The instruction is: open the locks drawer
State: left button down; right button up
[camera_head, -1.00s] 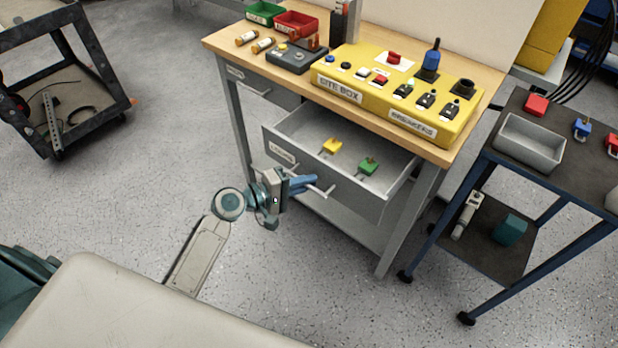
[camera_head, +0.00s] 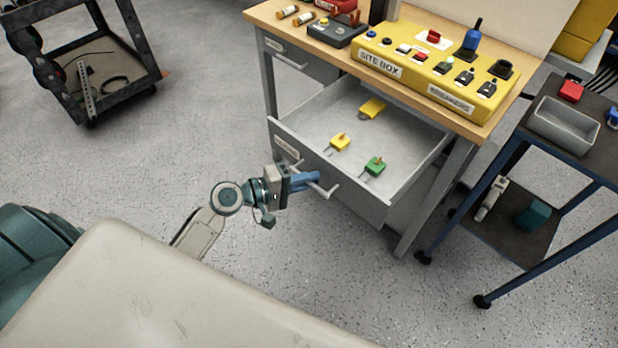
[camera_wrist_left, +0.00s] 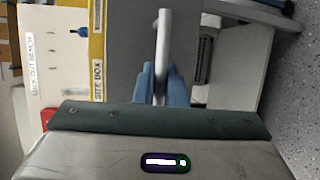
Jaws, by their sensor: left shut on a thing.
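The locks drawer (camera_head: 368,196) is a grey drawer under the wooden workbench, pulled well out. Inside lie two yellow locks (camera_head: 339,143) and (camera_head: 373,107) and a green lock (camera_head: 374,167). My left gripper (camera_head: 312,181) is shut on the bar handle (camera_head: 326,191) at the drawer's front. In the left wrist view the blue fingers (camera_wrist_left: 162,85) sit on both sides of the pale handle bar (camera_wrist_left: 163,40). The drawer's label (camera_head: 286,147) is too small to read. My right gripper is not in view.
A closed drawer (camera_head: 300,58) is at the bench's upper left. The yellow site box (camera_head: 430,70) stands on the bench top. A blue-framed cart (camera_head: 510,190) with a grey tray (camera_head: 563,126) stands close on the right. A dark frame cart (camera_head: 85,60) is at the far left. The floor between is clear.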

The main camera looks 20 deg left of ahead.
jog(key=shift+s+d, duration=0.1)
pick_arm(q)
jog(key=c, duration=1.5)
grip_release()
jog(key=shift+c, duration=0.2)
jog(key=shift+o, duration=0.2)
jog(key=shift+s+a, duration=0.15)
jog(key=shift+a, duration=0.05)
jog(key=b+v, duration=0.3)
jog(key=v, duration=0.7)
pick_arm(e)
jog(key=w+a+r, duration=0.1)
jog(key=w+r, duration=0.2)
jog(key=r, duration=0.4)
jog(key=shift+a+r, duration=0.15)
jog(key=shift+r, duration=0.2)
pick_arm(q)
jog(key=shift+s+a+r, duration=0.1)
jog(key=shift+s+r, duration=0.05)
